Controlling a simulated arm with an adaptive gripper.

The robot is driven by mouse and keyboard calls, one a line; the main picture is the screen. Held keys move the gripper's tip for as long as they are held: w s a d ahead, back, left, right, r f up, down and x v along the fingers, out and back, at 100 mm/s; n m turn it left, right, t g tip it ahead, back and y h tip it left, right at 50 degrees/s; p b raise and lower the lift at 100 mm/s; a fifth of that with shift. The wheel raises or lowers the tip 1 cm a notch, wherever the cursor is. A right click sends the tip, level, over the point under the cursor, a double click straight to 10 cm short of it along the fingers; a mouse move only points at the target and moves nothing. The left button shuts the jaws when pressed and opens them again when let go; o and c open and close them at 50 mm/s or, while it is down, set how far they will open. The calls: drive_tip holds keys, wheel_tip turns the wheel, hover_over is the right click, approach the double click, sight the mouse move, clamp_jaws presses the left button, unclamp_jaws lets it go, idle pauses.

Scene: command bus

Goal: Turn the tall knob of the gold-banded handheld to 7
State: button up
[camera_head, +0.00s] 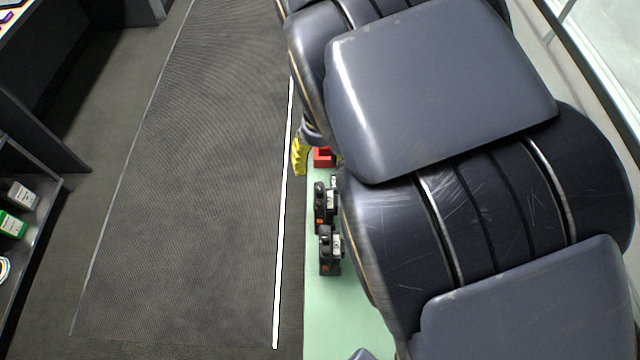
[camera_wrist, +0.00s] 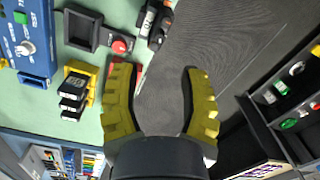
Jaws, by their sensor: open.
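My gripper (camera_wrist: 161,80) is open and empty in the wrist view, with its two yellow fingers spread over the edge of the green surface and the dark floor. One yellow finger also shows in the head view (camera_head: 299,157); my arm hides the rest. Two dark handhelds stand on the green surface in the head view, a nearer one (camera_head: 329,252) and a farther one (camera_head: 320,207), both apart from the finger. In the wrist view a dark device (camera_wrist: 155,22) is at the top, beyond the fingertips. I cannot make out a gold band or knob setting.
The green surface (camera_head: 335,320) is clear at the front. In the wrist view, left of my gripper, are a blue box (camera_wrist: 35,62) with a knob, a black tray (camera_wrist: 82,29), a red button (camera_wrist: 119,46) and a black-and-yellow device (camera_wrist: 75,90). Shelves (camera_wrist: 290,105) stand at right.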

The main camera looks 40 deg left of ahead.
sight(320, 190)
drive_tip(key=shift+s+d+f+n+t, duration=0.2)
drive_tip(key=shift+s+d+n+t, duration=0.1)
drive_tip(key=shift+n, duration=0.2)
drive_tip(key=shift+f, duration=3.85)
clamp_jaws()
